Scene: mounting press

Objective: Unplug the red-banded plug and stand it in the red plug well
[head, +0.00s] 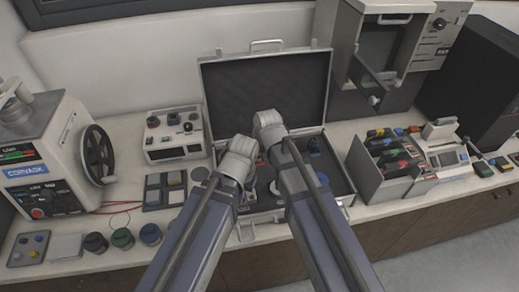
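I cannot pick out a red-banded plug or a red plug well for certain at this size. My two arms reach forward over the open case (343,200), and their pale wrists cover much of its inside. The fingers of both grippers are hidden behind my wrists and arms, so I cannot see whether they hold anything. Small dark and blue parts show in the case to the right of my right arm. Thin red leads (122,209) lie on the bench below the handwheel of the machine at the left.
A machine with a handwheel (98,155) stands left, near a knobbed box (173,135) and a compartment tray (152,198). Several round pucks (122,238) line the front edge. A bin of coloured items (372,185) stands right of the case, below a grey press-like unit (345,60).

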